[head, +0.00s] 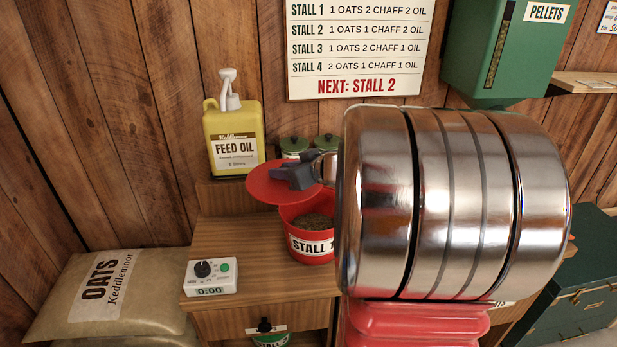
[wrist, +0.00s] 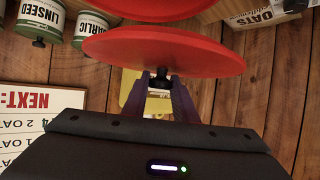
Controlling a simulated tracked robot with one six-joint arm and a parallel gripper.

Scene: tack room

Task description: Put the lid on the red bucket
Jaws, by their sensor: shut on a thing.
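The red bucket (head: 308,255), labelled "STALL 1", stands on the wooden bench with brownish feed inside. Its top is partly uncovered. The flat red lid (head: 270,184) is above and to the left of the bucket's mouth, overlapping its back left rim in the head view. My gripper (head: 297,176) is shut on the lid's dark knob; in the wrist view the fingers (wrist: 160,82) close around that knob under the tilted-looking red disc (wrist: 165,55). A red surface, likely the bucket (wrist: 150,8), shows at the wrist view's top edge, with a gap from the lid.
A yellow feed oil jug (head: 232,140) stands behind the lid, left. Two green tins (head: 294,146) stand behind the bucket. A white timer (head: 211,276) is on the bench's left front. An oats sack (head: 105,290) lies left. My shiny arm hides the bench's right.

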